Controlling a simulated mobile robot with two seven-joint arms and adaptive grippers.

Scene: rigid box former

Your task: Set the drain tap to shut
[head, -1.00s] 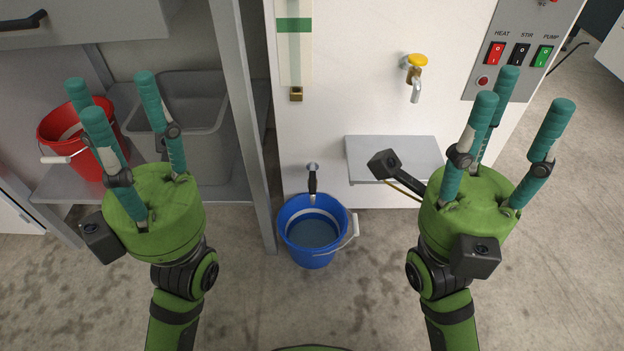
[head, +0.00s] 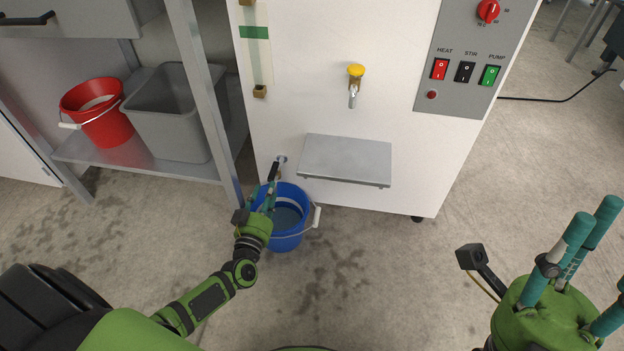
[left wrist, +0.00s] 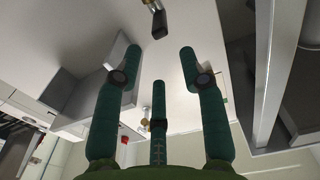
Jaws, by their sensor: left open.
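The drain tap (head: 275,168) sits low on the white cabinet front above the blue bucket. Its black handle shows in the head view, and its lower part is hidden behind my fingers. In the left wrist view the black handle (left wrist: 159,24) is at the top, just beyond my fingertips and apart from them. My left gripper (head: 263,193) is open and empty, reaching up over the bucket's left side below the tap. My right gripper (head: 585,240) is at the lower right with its fingers spread, empty and far from the tap.
The blue bucket (head: 296,237), holding liquid, stands under the tap. A grey shelf plate (head: 346,158) juts out to the right, below a yellow-topped tap (head: 356,72). A rack post (head: 205,100) stands at left, with a red bucket (head: 110,128) and grey tub (head: 180,135) behind it.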

